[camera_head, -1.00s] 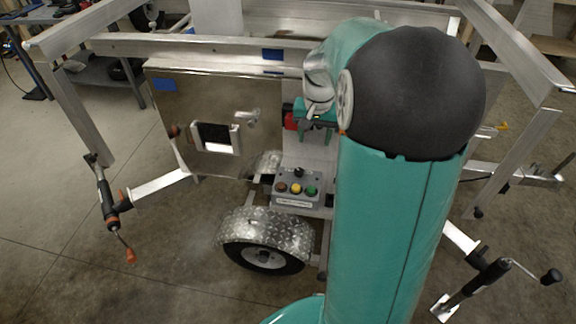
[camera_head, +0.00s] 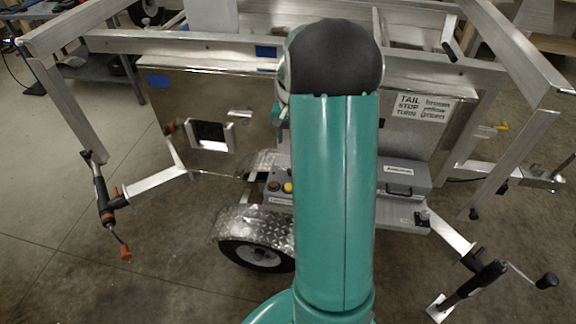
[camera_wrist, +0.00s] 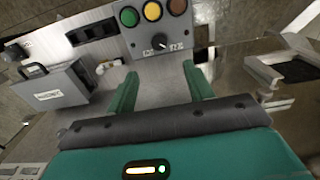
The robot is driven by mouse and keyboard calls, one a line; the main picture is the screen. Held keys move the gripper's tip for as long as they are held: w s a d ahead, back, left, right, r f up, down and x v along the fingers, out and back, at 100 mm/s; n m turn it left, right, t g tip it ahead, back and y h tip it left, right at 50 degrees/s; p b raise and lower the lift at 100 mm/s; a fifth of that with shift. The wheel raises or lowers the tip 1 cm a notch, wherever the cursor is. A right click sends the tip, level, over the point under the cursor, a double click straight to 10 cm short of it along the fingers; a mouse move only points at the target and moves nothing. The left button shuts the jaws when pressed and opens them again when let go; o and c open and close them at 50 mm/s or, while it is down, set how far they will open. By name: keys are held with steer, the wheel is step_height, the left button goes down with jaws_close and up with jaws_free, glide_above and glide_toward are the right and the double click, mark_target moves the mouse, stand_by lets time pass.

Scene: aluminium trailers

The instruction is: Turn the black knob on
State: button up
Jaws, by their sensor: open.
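My gripper (camera_wrist: 161,78) is open, with green fingers either side of an empty gap. In the picture the knob lies just above this gap, not between the fingers. In the head view the same box (camera_head: 277,199) is partly hidden behind my arm, which covers the knob and the gripper.
A diamond-plate fender and wheel (camera_head: 255,232) are below the control box. Aluminium trailer rails (camera_head: 180,46) surround the area.

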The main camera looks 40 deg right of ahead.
step_height(320, 180, down, 13)
steer(key=shift+d+f, duration=0.1)
steer(key=shift+c, duration=0.2)
steer(key=c, duration=0.9)
